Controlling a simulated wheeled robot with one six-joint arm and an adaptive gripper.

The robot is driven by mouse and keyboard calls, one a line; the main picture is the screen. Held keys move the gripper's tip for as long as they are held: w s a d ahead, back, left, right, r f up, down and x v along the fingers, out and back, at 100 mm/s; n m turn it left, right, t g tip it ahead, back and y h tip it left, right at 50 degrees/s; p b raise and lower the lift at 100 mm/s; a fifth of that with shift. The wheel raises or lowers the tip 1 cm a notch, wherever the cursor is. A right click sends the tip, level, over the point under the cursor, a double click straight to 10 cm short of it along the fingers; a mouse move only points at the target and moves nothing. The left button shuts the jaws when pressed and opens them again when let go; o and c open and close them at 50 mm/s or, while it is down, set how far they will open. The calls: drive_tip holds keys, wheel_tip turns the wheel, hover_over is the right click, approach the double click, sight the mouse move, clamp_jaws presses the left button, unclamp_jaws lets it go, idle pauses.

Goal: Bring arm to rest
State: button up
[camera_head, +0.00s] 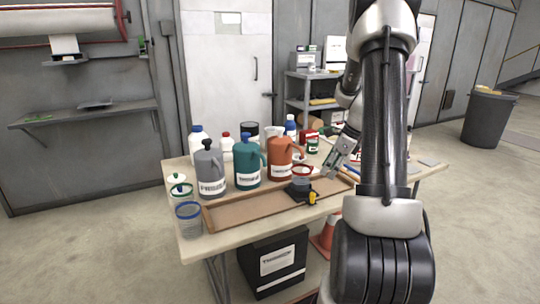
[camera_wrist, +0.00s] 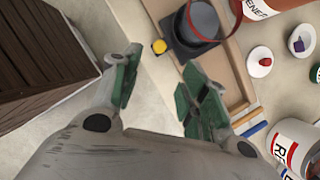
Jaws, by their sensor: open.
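My arm rises in front of the table at the right of the head view and bends down toward the tabletop. My gripper (camera_head: 333,168) hangs over the table, just right of a black stand with a clear red-rimmed cup (camera_head: 301,183). In the wrist view the two green-padded fingers of my gripper (camera_wrist: 160,78) are apart, with nothing between them. The black stand (camera_wrist: 184,45) with its yellow knob lies beyond the fingertips there. The gap between the fingers and the stand is hard to judge.
On the table (camera_head: 425,171) are a wooden tray (camera_head: 250,208), grey (camera_head: 211,170), teal (camera_head: 246,162) and orange (camera_head: 281,158) jugs, and several bottles and jars. A black box (camera_head: 275,262) and a traffic cone (camera_head: 326,238) are below. Open floor lies at right.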

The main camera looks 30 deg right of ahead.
drive_tip(key=s+a+r+n+g, duration=0.2)
drive_tip(key=s+a+n, duration=0.3)
drive_tip(key=s+n, duration=0.5)
drive_tip(key=s+a+r+n+t+h, duration=0.3)
drive_tip(key=s+a+r+n, duration=1)
drive_tip(key=a+r+n, duration=0.2)
drive_tip(key=shift+s+a+r+n, duration=0.25)
drive_tip(key=shift+a+r+n, duration=0.15)
drive_tip(key=shift+n, duration=0.6)
